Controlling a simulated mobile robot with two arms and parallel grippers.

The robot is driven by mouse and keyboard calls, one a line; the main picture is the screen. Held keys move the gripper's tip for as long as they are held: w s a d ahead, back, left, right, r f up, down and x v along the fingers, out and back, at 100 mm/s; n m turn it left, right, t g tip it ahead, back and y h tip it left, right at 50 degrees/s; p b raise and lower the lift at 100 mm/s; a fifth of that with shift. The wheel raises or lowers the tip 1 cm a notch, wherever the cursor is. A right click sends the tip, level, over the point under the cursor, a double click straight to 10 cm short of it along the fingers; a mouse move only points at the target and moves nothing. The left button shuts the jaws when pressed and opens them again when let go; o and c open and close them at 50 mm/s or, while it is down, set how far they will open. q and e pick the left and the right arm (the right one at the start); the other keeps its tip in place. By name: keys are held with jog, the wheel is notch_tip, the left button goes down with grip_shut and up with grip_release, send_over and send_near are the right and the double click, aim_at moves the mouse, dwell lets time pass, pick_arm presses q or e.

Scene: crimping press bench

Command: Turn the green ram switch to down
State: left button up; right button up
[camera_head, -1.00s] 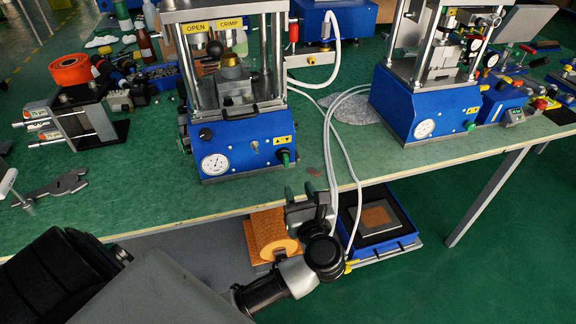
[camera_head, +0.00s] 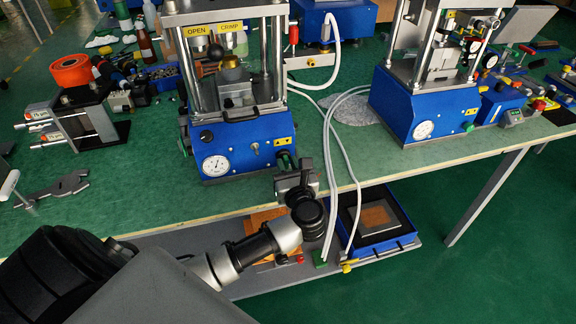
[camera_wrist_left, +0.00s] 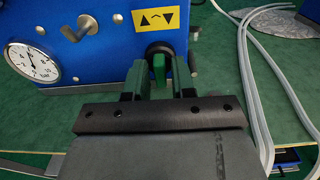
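The green ram switch (camera_wrist_left: 158,68) sits on the blue front of the left press, under a yellow label with up and down arrows (camera_wrist_left: 153,19). Its green handle looks upright in the left wrist view. My left gripper (camera_wrist_left: 158,82) is open, with one green-padded finger on each side of the handle and a gap on both sides. In the head view my left gripper (camera_head: 286,163) is at the lower right corner of the press (camera_head: 236,146) and hides most of the switch. My right gripper is in neither view.
A pressure gauge (camera_wrist_left: 33,62) and a metal toggle (camera_wrist_left: 82,26) are left of the switch. Pale hoses (camera_head: 330,150) hang over the bench edge on the right. A second blue press (camera_head: 425,105) stands further right. A wrench-like tool (camera_head: 52,190) lies at left.

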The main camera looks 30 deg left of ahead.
pick_arm(q)
grip_shut()
jog(key=shift+m, duration=0.4)
jog(key=shift+d+m+p, duration=0.1)
jog(key=shift+m+p, duration=0.4)
jog(key=shift+m, duration=0.1)
jog(key=m+p, duration=0.3)
jog(key=m, duration=0.1)
jog(key=shift+r, duration=0.1)
jog(key=m+p, duration=0.3)
jog(key=m, duration=0.1)
jog(key=shift+w+f+m+p, duration=0.1)
jog(key=shift+f+m+p, duration=0.1)
jog(key=shift+m+p, duration=0.65)
jog(key=shift+m, duration=0.35)
jog(key=shift+o, duration=1.6)
grip_release()
